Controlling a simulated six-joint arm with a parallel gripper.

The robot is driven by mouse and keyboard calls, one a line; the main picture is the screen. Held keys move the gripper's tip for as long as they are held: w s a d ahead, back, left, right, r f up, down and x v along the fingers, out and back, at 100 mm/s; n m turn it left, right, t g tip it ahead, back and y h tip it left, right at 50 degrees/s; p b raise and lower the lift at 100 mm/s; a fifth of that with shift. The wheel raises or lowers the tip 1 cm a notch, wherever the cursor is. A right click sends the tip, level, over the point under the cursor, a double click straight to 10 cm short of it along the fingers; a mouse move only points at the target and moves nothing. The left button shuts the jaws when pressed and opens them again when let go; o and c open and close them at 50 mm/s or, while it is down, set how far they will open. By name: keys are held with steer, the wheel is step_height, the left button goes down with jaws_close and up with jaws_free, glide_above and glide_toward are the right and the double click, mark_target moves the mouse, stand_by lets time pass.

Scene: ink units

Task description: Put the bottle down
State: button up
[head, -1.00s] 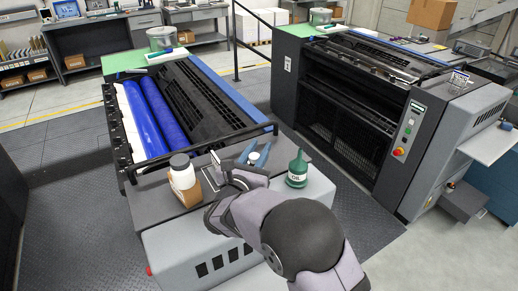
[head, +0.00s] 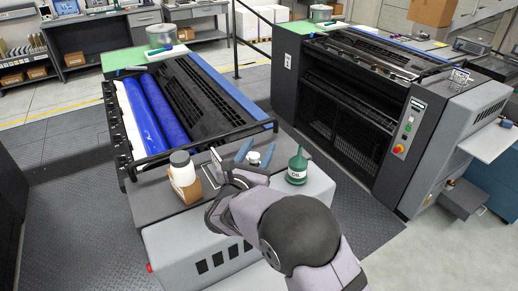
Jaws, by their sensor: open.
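A white bottle with a grey cap (head: 181,169) is at the left front of the near machine's grey top. A tan, box-like shape (head: 189,191) is directly against its lower part, and I cannot tell how the bottle's base rests. My gripper (head: 212,184) is open, just right of the bottle, with its jaws towards it. A gap shows between the jaws and the bottle in this view. A dark green oil bottle (head: 297,168) stands upright on the same top, to the right of my gripper.
Blue-handled pliers-like tools and a small white-topped item (head: 254,158) lie behind my gripper. A black bar (head: 205,148) runs along the machine's roller opening. Blue rollers (head: 160,110) lie beyond. The second press (head: 350,110) stands at right.

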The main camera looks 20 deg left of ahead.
mark_target(252, 161)
steer(key=s+b, duration=0.1)
steer(key=s, duration=0.2)
steer(key=s+b, duration=0.1)
steer(key=s, duration=0.3)
steer(key=s+a+b, duration=0.1)
steer(key=s+b, duration=0.1)
steer(key=s, duration=0.1)
steer(key=shift+s, duration=0.25)
steer(key=s+d+f+m+g+h, duration=0.1)
steer(key=d+f+m+g+h, duration=0.2)
steer(key=d, duration=0.6)
steer(key=s+d+f+m+g+h, duration=0.1)
steer(key=d+f+m+g+h, duration=0.1)
steer(key=d+f+m+g, duration=0.5)
steer(key=s+d+m+h, duration=0.1)
steer(key=d+m+h, duration=0.15)
steer(key=d, duration=0.85)
steer(key=s+d+f+m+g+y, duration=0.2)
steer(key=s+d+f+m+g, duration=0.3)
steer(key=s+d+m, duration=0.25)
steer(key=s+a+f+m+g+y, duration=0.1)
steer(key=s+f+m+g+y, duration=0.2)
steer(key=s+m+y, duration=0.3)
steer(key=s+f+m, duration=0.1)
steer(key=s+m, duration=0.3)
steer(key=m, duration=0.5)
steer(key=shift+a+y, duration=0.15)
steer(key=shift+y, duration=0.2)
